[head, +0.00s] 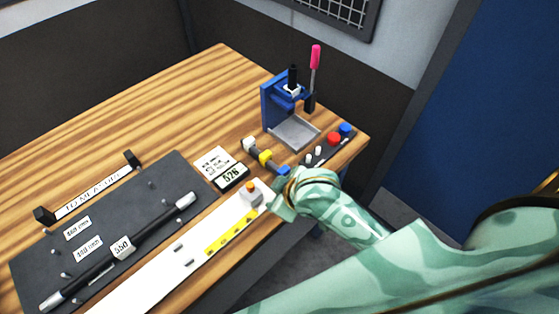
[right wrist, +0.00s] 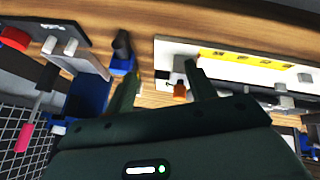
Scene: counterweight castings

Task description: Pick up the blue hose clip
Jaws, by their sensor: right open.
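The blue hose clip (head: 284,170) is at the near end of a short row of coloured clips on the table, just beyond my right gripper (head: 283,192) in the head view. My gripper partly covers the area around it. In the right wrist view a blue piece with a dark part (right wrist: 122,64), which looks like the clip, lies by the tip of the left-hand finger. My right gripper (right wrist: 161,70) is open, with nothing seen between its fingers. I cannot tell whether a finger touches the clip. My left gripper is not in view.
A yellow clip (head: 265,157) and a pale one (head: 249,144) lie beyond. A blue press (head: 269,105) with a pink-handled lever stands behind.

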